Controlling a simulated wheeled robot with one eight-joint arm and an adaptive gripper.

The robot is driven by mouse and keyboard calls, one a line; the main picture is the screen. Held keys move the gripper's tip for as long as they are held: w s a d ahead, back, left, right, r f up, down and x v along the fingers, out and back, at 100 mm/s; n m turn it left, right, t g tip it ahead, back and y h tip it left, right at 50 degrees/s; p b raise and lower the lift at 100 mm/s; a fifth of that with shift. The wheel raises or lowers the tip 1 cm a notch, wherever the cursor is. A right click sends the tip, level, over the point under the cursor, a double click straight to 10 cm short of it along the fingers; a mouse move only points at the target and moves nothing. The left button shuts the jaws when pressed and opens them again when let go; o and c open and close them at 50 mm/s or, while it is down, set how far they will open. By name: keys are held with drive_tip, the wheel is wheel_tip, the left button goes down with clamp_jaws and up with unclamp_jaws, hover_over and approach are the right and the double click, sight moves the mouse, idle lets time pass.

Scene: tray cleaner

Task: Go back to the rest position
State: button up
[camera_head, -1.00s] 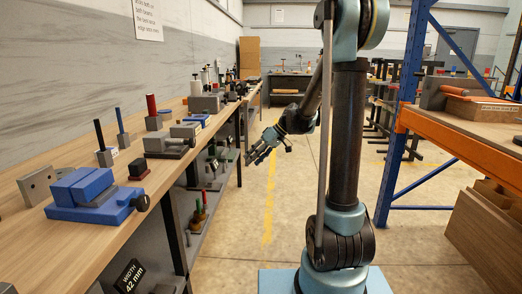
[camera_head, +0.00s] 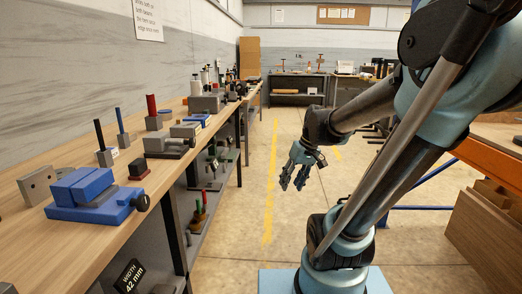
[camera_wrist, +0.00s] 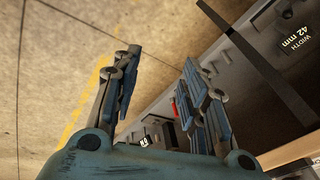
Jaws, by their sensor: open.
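My gripper (camera_head: 295,178) hangs over the open floor in the head view, to the right of the yellow floor line, with its fingers pointing down. It is open and nothing shows between its fingers. In the wrist view my gripper (camera_wrist: 163,92) has its two fingers spread apart, with floor and part of the bench's lower shelf behind them. My arm reaches in from the right and is bent.
A long workbench (camera_head: 75,232) runs along the left, bearing a blue vise (camera_head: 92,197) and several tools. An orange-beamed rack (camera_head: 478,160) stands at the right. A far bench (camera_head: 296,99) closes the aisle. The floor between (camera_head: 250,215) is clear.

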drive_tip(key=s+d+f+m+h, duration=0.3)
drive_tip(key=s+d+f, duration=0.3)
drive_tip(key=s, duration=0.4)
drive_tip(key=shift+s+d+t, duration=0.3)
drive_tip(key=shift+d, duration=0.5)
drive_tip(key=shift+s+d+f, duration=0.1)
drive_tip(key=shift+s+d, duration=0.05)
drive_tip(key=shift+c, duration=0.8)
drive_tip(key=shift+s+d, duration=0.1)
